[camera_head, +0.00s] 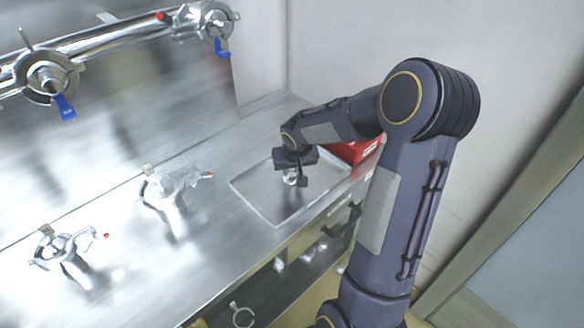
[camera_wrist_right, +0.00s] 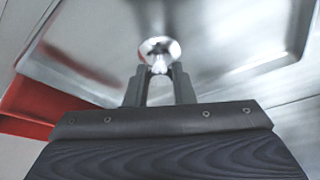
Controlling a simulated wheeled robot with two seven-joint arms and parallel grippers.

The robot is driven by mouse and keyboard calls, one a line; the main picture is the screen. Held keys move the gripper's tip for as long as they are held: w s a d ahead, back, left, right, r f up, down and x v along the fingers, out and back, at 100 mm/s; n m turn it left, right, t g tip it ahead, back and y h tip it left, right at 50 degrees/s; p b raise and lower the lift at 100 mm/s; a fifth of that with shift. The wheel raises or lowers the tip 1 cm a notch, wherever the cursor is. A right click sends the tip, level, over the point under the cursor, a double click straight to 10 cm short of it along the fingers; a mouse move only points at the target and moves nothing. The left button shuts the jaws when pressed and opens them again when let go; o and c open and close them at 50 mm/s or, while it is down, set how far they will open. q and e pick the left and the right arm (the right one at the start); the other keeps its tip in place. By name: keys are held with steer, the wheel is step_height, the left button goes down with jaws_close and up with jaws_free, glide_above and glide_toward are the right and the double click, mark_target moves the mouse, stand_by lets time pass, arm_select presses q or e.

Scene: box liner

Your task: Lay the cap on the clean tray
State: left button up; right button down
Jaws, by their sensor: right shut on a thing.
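My right gripper (camera_head: 293,175) is over the shallow metal tray (camera_head: 246,192) on the steel counter. In the right wrist view its two fingers (camera_wrist_right: 160,80) are closed on a small shiny round metal cap (camera_wrist_right: 160,47). The cap also shows below the gripper in the head view (camera_head: 289,180). The tray fills much of the right wrist view behind the cap (camera_wrist_right: 225,45). I cannot tell whether the cap touches the tray floor. My left gripper is in neither view.
A red box (camera_head: 352,151) stands beside the tray, partly behind my right arm. Two metal clamp fittings (camera_head: 172,190) (camera_head: 66,250) stand on the counter to the left. A pipe with blue-handled valves (camera_head: 120,38) runs along the back. Shelving with metal parts (camera_head: 300,262) lies below the counter.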

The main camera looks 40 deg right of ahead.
steer(key=shift+f, duration=0.15)
steer(key=c, duration=1.2)
jaws_free()
steer(key=shift+c, duration=0.2)
steer(key=shift+r, duration=0.35)
steer(key=v, duration=1.2)
steer(key=s+a+n+t+y, duration=0.1)
steer(key=s+a+n+y, duration=0.2)
steer(key=s+a, duration=1.4)
steer(key=s+y, duration=0.2)
steer(key=shift+s+a+f+y, duration=0.25)
steer(key=shift+f+y, duration=0.1)
steer(key=shift+y, duration=0.05)
